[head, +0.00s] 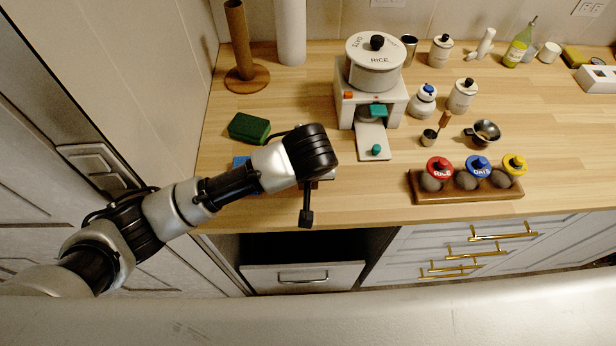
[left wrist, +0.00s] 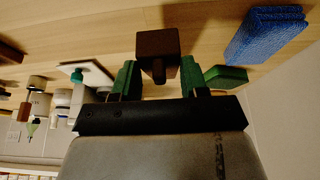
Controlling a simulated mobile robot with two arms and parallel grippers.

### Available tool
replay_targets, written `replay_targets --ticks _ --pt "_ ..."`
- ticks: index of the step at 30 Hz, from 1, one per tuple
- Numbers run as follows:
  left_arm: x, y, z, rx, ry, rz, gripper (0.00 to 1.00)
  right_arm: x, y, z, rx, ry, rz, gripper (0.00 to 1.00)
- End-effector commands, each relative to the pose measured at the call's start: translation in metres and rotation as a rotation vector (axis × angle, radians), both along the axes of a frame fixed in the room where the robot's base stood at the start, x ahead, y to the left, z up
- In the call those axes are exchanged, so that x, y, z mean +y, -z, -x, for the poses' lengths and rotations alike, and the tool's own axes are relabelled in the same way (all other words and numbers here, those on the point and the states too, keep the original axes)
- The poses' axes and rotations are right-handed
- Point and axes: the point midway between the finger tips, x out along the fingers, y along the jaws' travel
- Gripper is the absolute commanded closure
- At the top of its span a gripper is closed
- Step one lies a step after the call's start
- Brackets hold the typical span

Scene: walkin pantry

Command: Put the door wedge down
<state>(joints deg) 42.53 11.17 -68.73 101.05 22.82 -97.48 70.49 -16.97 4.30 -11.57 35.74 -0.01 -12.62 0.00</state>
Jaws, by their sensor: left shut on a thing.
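The dark brown door wedge (left wrist: 157,42) is between the green fingertips of my left gripper (left wrist: 158,76) in the left wrist view. The gripper is shut on it. Behind it is the wooden counter top (left wrist: 110,30); I cannot tell whether the wedge touches it. In the head view my left arm reaches over the counter's front edge area, and its wrist hides most of the gripper and the wedge. My right gripper is not in view.
A blue sponge (left wrist: 265,32) and a green sponge (head: 249,127) lie near the left gripper. A wooden rack (head: 464,190) with colored-lid jars is to the right.

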Motion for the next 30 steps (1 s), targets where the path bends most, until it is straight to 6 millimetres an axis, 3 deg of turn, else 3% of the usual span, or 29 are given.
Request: replay_targets --ticks 7,18,19,23,24,30 --pt "0.001 0.032 0.001 0.0 0.0 -0.003 0.82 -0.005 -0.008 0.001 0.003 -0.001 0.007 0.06" --pt "0.0 0.037 0.001 0.001 0.0 -0.001 0.82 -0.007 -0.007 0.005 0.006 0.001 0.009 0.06" --pt "0.001 0.038 0.001 0.002 0.001 -0.001 0.54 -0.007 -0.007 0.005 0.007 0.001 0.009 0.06" --pt "0.0 0.037 0.001 0.001 0.001 -0.001 0.35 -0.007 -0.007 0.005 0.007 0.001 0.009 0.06" --pt "0.0 0.037 0.001 0.001 0.001 -0.001 0.31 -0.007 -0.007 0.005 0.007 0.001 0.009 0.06" --pt "0.0 0.037 0.001 0.0 0.001 -0.001 0.31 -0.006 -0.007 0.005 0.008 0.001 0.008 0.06"
